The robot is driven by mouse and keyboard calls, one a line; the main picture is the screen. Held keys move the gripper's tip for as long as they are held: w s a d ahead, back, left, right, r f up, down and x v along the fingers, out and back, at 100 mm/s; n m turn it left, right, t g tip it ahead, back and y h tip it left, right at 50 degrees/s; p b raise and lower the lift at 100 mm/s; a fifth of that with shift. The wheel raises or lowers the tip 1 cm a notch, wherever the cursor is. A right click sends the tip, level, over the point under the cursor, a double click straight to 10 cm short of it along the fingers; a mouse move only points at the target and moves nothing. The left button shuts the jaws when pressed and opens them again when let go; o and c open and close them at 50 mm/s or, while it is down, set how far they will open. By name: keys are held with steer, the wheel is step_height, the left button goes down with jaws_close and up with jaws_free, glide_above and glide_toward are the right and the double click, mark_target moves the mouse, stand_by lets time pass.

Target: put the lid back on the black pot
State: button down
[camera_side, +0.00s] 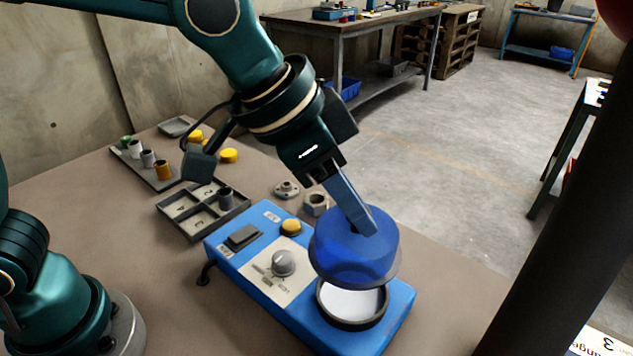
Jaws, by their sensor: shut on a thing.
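A translucent blue, drum-shaped lid (345,258) is in my gripper (363,228), whose fingers reach down into its top and are shut on it. The exact grip point is hidden inside the lid. The lid hangs above the black pot (350,323), a round black-rimmed ring with a white inside, set in the right end of a blue machine (400,310). The lid covers the pot's far rim in this view; the near rim and part of the white inside show. The lid looks roughly level and apart from the pot, but the height of the gap is hard to tell.
The machine also has a grey knob (284,263), a yellow button (291,227) and a dark switch (243,236). Behind it are a hex nut (316,203), a flange (287,189) and a compartment tray (176,227). The table right of the machine is clear.

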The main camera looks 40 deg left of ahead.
mark_target(341, 238)
steer(key=shift+s+d+r, duration=0.15)
steer(key=shift+s+d, duration=0.1)
steer(key=shift+d, duration=0.05)
steer(key=shift+f, duration=3.15)
steer(key=shift+f, duration=0.2)
jaws_free()
steer(key=shift+r, duration=0.15)
steer(key=shift+r, duration=3.4)
